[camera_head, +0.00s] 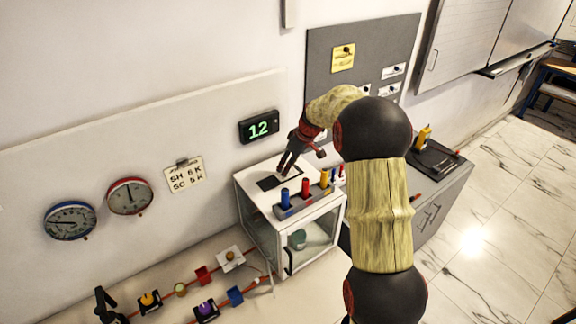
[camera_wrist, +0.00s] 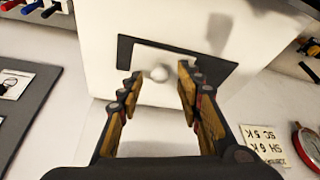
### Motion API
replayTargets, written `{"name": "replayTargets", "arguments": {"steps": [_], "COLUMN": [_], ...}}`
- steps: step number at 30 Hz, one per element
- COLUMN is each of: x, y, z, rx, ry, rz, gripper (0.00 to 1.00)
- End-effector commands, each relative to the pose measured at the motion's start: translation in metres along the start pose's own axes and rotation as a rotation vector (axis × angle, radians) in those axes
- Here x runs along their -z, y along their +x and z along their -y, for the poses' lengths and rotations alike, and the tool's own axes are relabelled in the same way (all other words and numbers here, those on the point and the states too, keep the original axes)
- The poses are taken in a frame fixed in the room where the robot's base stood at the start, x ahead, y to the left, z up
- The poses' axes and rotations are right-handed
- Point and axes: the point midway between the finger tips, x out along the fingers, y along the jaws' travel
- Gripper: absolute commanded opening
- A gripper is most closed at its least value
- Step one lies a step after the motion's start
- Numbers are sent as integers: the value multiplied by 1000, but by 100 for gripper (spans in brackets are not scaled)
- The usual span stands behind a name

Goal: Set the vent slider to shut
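The vent slider is on top of a white box (camera_head: 253,180). In the head view its dark panel (camera_head: 266,184) shows beside my fingers. In the wrist view the dark panel (camera_wrist: 125,50) surrounds a pale plate with a round pale knob (camera_wrist: 160,73). My gripper (camera_head: 286,167) points down over the panel. In the wrist view the fingers (camera_wrist: 160,82) are apart, with the knob showing between and just beyond the tips. I cannot tell whether either finger touches it. The fingers hide part of the panel.
A rack of blue, red and yellow handles (camera_head: 305,197) stands along the box's front top edge, close to my gripper. A display (camera_head: 259,127) reading 12, two dials (camera_head: 130,196) and a note (camera_head: 184,175) are on the wall behind and left.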

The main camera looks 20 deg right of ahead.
Motion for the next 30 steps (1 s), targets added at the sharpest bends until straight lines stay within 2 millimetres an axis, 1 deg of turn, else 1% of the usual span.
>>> {"name": "replayTargets", "arguments": {"steps": [3,10,27,29,30], "x": [0,0,0,0,0], "y": [4,4,4,4,4], "z": [0,0,0,0,0], "rx": [-1,-1,-1,-1,-1], "ry": [0,0,0,0,0], "rz": [-1,-1,-1,-1,-1], "gripper": [35,35,3,0,0]}}
